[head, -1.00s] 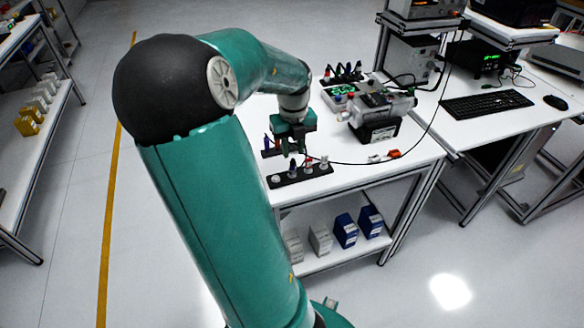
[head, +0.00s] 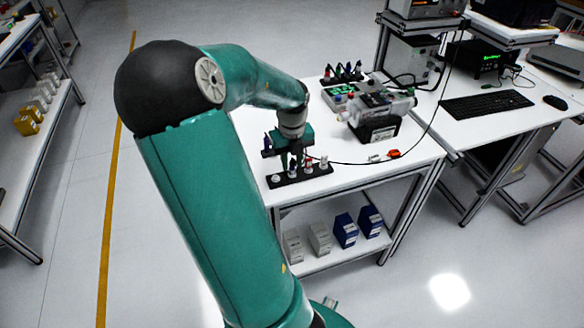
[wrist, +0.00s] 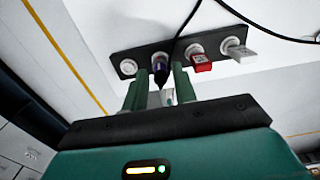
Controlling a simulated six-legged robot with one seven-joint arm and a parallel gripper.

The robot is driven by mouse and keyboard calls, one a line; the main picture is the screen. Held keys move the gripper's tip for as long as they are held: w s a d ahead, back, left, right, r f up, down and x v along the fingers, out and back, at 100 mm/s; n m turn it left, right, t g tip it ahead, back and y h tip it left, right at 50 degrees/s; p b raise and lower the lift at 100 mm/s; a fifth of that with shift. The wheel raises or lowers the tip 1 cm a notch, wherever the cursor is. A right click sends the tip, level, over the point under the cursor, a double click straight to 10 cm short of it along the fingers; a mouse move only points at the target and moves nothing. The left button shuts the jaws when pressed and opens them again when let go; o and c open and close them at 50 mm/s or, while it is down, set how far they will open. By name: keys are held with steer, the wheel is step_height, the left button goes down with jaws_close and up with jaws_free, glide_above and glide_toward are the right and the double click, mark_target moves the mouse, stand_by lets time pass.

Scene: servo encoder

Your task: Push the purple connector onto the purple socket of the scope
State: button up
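A dark purple connector (wrist: 160,67) stands in the second place of a black strip (wrist: 180,52). In the head view the strip (head: 318,172) lies at the table's front left edge. My gripper (wrist: 160,88) is open. Its green fingers lie left and right of the purple connector's near end, with a visible gap between them. I cannot tell whether either finger touches it. In the head view my gripper (head: 290,160) is low over the strip. I cannot make out the scope's purple socket.
The strip also holds a red connector (wrist: 200,62), a pale connector (wrist: 240,51) and a round white piece (wrist: 128,67). A device (head: 375,112) stands further back right. Orange-red pieces (head: 393,153) lie on the right side of the table.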

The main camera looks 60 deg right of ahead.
mark_target(292, 162)
jaws_close()
steer(key=shift+r, duration=0.2)
steer(key=shift+r, duration=2.6)
